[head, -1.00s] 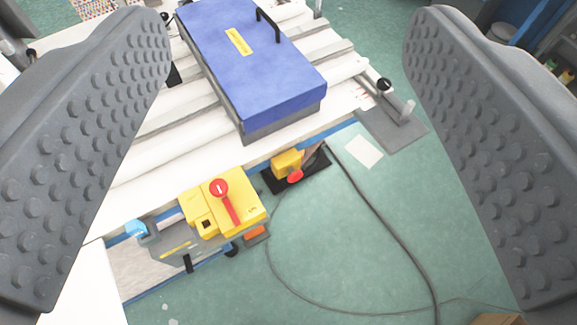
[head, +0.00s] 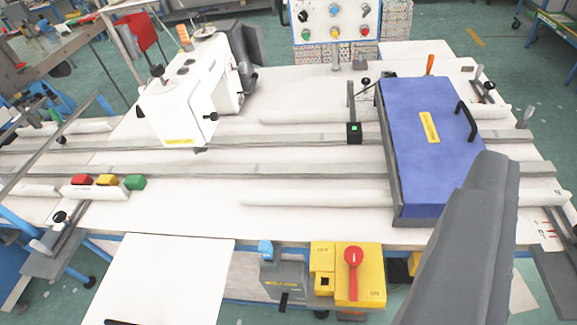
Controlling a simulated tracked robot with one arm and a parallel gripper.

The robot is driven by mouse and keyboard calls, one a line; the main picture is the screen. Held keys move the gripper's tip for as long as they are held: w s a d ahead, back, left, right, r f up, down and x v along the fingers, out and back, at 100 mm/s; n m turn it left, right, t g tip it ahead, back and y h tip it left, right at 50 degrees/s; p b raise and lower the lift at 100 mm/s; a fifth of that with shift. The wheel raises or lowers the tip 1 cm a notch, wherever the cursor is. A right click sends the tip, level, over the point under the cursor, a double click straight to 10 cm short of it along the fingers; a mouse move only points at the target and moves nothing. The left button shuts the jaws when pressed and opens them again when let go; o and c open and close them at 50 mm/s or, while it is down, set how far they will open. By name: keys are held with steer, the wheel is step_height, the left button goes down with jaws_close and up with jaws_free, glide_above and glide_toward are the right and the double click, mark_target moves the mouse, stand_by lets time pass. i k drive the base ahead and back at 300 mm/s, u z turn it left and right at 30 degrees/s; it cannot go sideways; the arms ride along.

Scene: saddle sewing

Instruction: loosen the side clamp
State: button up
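Clamp-like fittings with black knobs show at the table's sides: a left one (head: 60,218) on a grey bracket at the near left corner, and one at the far right (head: 489,86). Another grey bracket (head: 556,280) is at the near right, cut by the picture edge. I cannot tell which is the side clamp. My gripper (head: 465,235) shows as a dark grey shape at the lower right, in front of the table's near edge and the blue box. Its fingers cannot be told apart. No held object shows.
A white sewing machine (head: 190,90) stands at centre left. A blue lidded box (head: 428,150) lies at the right. A yellow switch box (head: 358,275) with a red handle hangs at the near edge. Red, yellow and green buttons (head: 108,180) sit at the left. A white panel (head: 165,275) is in front.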

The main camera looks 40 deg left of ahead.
mark_target(60, 215)
steer(key=u, duration=3.15)
steer(key=i, duration=1)
steer(key=z, duration=0.95)
